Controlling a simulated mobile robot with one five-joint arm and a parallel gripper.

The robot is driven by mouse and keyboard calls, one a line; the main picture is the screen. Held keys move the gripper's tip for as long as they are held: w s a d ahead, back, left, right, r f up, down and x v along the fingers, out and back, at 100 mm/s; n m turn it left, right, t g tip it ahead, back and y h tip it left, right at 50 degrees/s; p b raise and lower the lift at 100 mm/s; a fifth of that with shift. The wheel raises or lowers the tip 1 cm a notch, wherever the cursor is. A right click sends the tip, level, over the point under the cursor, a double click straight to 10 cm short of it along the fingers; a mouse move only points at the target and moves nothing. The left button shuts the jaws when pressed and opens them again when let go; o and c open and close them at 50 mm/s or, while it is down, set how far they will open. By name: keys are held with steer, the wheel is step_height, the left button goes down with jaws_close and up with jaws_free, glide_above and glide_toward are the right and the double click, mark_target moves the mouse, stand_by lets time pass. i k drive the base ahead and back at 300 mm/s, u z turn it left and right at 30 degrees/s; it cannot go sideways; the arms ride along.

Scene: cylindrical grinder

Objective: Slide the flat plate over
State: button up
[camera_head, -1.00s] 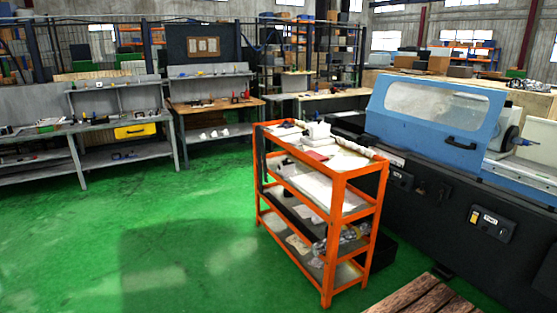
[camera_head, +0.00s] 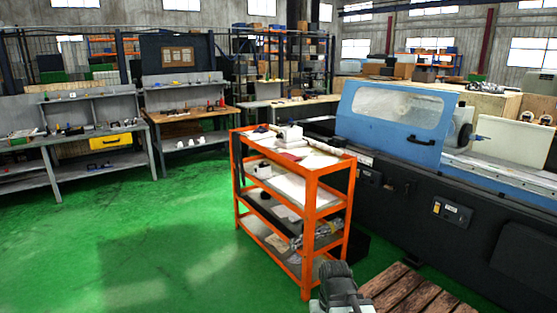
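The cylindrical grinder (camera_head: 470,205) stands on the right, a long dark machine body. Its blue sliding cover (camera_head: 365,125), a flat panel with a window and a dark handle (camera_head: 421,141), sits over the left part of the machine. Which part is the flat plate of the task, I cannot tell for sure. A dark grey part of my arm (camera_head: 338,287) shows at the bottom edge, in front of the wooden pallet. My gripper's fingers cannot be made out, so its opening is unclear.
An orange shelf cart (camera_head: 308,230) with papers and boxes stands before the grinder. A wooden pallet (camera_head: 415,292) lies at the lower right. Workbenches (camera_head: 60,140) line the back left. The green floor (camera_head: 150,240) on the left is clear.

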mark_target(291, 157)
steer(key=u, duration=0.35)
steer(key=i, duration=0.8)
steer(key=u, duration=0.6)
steer(key=i, duration=2.05)
steer(key=z, duration=0.35)
steer(key=i, duration=0.95)
steer(key=z, duration=0.5)
steer(key=k, duration=0.8)
steer(key=z, duration=0.25)
steer(key=i, duration=0.75)
steer(key=u, duration=0.25)
steer(key=k, duration=0.85)
steer(key=z, duration=0.05)
